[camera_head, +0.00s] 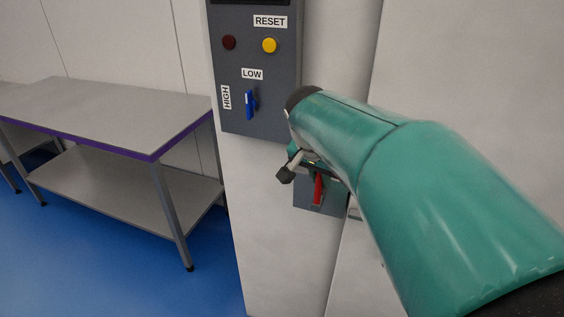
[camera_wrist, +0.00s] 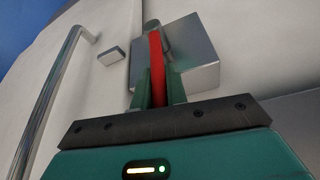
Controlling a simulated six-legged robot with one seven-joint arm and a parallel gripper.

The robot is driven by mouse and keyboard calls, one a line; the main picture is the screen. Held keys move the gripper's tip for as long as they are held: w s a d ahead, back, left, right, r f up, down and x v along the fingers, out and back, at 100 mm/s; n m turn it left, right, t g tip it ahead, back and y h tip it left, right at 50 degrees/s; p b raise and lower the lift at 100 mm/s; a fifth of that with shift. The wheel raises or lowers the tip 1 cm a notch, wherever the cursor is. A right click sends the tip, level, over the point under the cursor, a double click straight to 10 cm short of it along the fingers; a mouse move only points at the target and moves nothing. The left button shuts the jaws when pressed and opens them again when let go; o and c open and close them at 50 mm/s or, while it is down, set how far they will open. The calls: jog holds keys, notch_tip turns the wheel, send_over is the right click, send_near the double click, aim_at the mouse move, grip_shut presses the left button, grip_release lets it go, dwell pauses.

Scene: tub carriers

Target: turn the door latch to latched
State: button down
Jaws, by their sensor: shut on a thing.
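The red door latch handle (camera_head: 318,190) shows in the head view on a grey latch box (camera_head: 334,202), low on the pale wall. It points roughly up and down, and its upper end is partly hidden by my arm. In the wrist view the red handle (camera_wrist: 157,62) stands between the two green fingers of my gripper (camera_wrist: 159,84), with the grey box (camera_wrist: 196,55) behind it. My gripper is shut on the handle. No label by the latch is visible, so its marked positions cannot be read.
A grey control panel (camera_head: 258,112) with a blue lever (camera_head: 250,104) and a yellow button (camera_head: 269,45) is above left of the latch. A metal bench (camera_head: 110,112) stands left. A long bar handle (camera_wrist: 48,100) shows in the wrist view. Blue floor (camera_head: 95,265) is clear in front.

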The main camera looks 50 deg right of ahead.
aim_at(343, 188)
jog(key=shift+s+d+f+m+t+y, duration=0.1)
jog(key=shift+s+d+m+t+y, duration=0.15)
jog(key=shift+s+t, duration=0.4)
jog(key=shift+s+d+f+m+t+y, duration=0.15)
jog(key=shift+s+d+t+y, duration=0.2)
jog(key=shift+s+t, duration=0.3)
jog(key=shift+s+d+f+m+t+y, duration=0.15)
jog(key=shift+s+f+t+y, duration=0.15)
jog(key=shift+t, duration=0.35)
jog(key=shift+s+d+f+m+t+y, duration=0.15)
jog(key=shift+s+t, duration=0.3)
jog(key=shift+t, duration=0.25)
jog(key=shift+s+d+f+m+t+y, duration=0.15)
jog(key=shift+s+f+t+y, duration=0.15)
jog(key=shift+t, duration=0.35)
jog(key=c, duration=1.4)
grip_release()
jog(key=shift+r, duration=0.1)
jog(key=v, duration=1.4)
